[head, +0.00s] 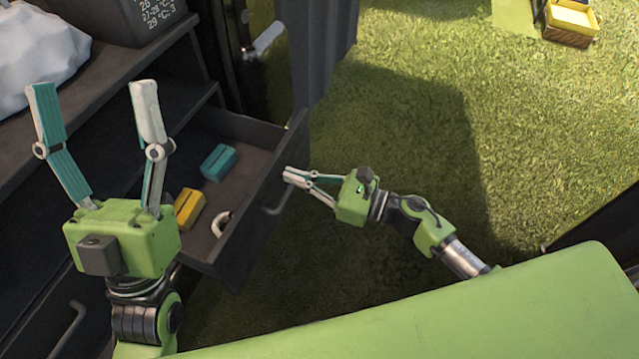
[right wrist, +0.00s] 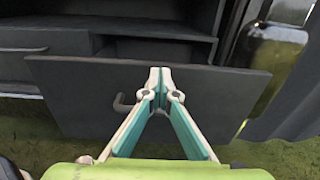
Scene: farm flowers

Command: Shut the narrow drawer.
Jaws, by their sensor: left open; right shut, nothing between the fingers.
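The narrow drawer (head: 257,219) is dark grey and stands pulled out of the cabinet in the head view. Its handle (head: 277,197) is a bent bar on the front. In the right wrist view the drawer front (right wrist: 215,100) fills the middle, with the handle (right wrist: 122,104) left of the fingers. My right gripper (head: 288,174) is shut and empty, its fingertips at the outer face of the drawer front near the top edge; whether they touch is unclear. It also shows in the right wrist view (right wrist: 159,73). My left gripper (head: 94,88) is open and empty, raised over the cabinet side.
Inside the drawer lie a teal block (head: 218,162), a yellow block (head: 189,209) and a pale curved piece (head: 221,223). A white bag (head: 38,55) sits on the cabinet top. Grass (head: 430,120) right of the drawer is open. A yellow box (head: 571,22) stands far off.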

